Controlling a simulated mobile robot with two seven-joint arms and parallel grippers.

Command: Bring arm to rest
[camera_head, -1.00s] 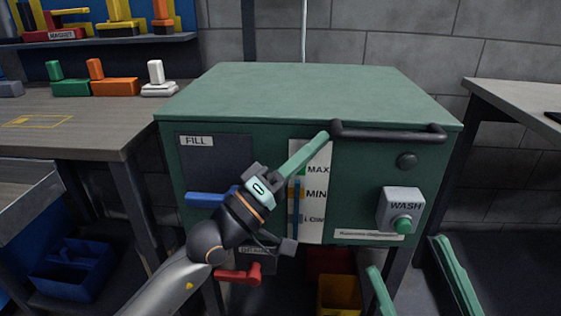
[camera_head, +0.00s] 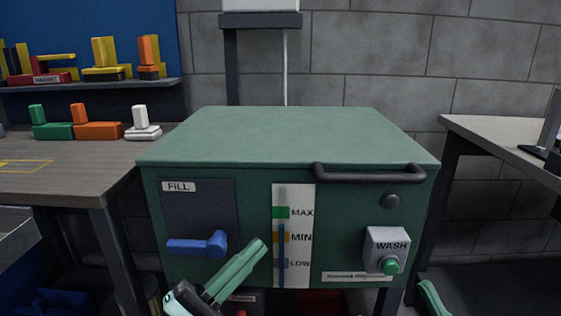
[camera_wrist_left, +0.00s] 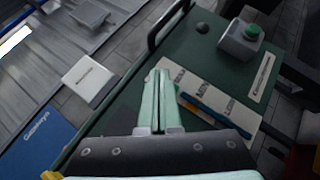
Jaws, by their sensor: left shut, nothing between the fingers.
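My left gripper (camera_head: 260,248) comes up from the bottom of the head view. Its two pale green fingers lie together, shut and empty, pointing up and right in front of the green cabinet. In the left wrist view the shut fingers (camera_wrist_left: 159,100) show in front of the cabinet, with the gauge and wash button beyond them. Of my right gripper, one green finger (camera_head: 432,299) shows at the lower right of the head view; the rest is cut off by the frame.
The green cabinet (camera_head: 285,135) has a blue FILL lever (camera_head: 198,245), a level gauge (camera_head: 293,205), a dark handle (camera_head: 368,175) and a WASH button (camera_head: 390,265). A workbench (camera_head: 60,175) stands left, another table (camera_head: 505,140) right. A gap lies between cabinet and right table.

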